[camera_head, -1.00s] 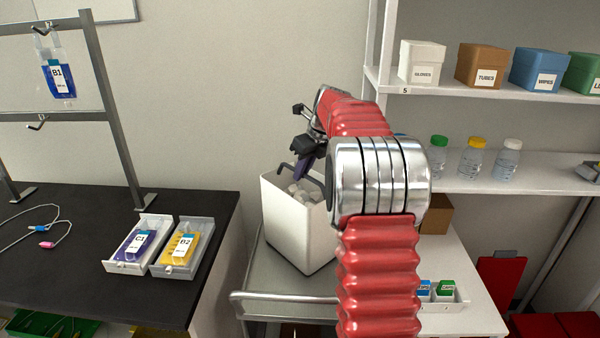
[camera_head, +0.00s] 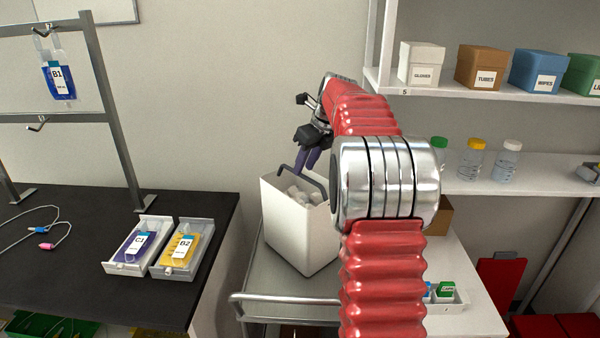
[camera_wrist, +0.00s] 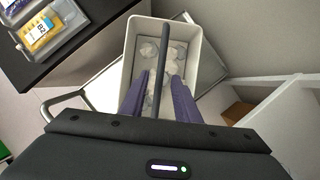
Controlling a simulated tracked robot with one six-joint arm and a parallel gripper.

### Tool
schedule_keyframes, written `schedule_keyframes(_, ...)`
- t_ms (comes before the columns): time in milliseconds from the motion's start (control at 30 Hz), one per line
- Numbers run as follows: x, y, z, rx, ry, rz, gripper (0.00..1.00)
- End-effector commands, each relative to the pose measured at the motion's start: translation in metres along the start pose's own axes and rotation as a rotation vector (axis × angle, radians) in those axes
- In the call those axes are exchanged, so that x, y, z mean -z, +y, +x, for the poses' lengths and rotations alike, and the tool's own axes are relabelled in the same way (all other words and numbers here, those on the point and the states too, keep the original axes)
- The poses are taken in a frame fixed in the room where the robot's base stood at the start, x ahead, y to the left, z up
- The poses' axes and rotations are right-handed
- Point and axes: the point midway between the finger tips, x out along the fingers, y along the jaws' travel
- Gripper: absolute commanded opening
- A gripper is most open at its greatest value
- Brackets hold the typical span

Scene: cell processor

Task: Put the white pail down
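The white pail (camera_head: 298,228) stands upright on a metal cart (camera_head: 275,281), with whitish lumps inside. In the wrist view the pail (camera_wrist: 209,62) is below my gripper, its dark handle (camera_wrist: 161,42) running between the fingers. The raised handle also shows in the head view (camera_head: 316,183). My gripper (camera_head: 304,167) is just above the pail, its two purple fingers apart. The wrist view shows the fingers (camera_wrist: 160,82) on either side of the handle with gaps, so it is open. My arm hides part of the pail's right side.
A black bench (camera_head: 75,260) on the left holds trays with a purple pouch (camera_head: 140,243) and a yellow pouch (camera_head: 182,246). A rack with a blue pouch (camera_head: 58,80) stands behind. Shelves (camera_head: 480,185) with boxes and bottles are on the right. The wall is close behind the pail.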

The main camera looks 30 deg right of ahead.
Motion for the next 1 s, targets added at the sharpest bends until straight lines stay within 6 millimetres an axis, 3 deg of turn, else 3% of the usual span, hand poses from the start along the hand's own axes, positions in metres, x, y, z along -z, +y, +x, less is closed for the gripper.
schedule_keyframes(200,0.0,-0.001,-0.04,0.002,-0.002,0.001,0.29)
schedule_keyframes(433,0.0,-0.001,-0.073,0.001,0.0,0.001,0.29)
schedule_keyframes(600,0.001,-0.001,-0.082,0.0,0.001,0.002,0.29)
schedule_keyframes(1000,0.001,-0.001,-0.083,0.0,0.001,0.002,0.29)
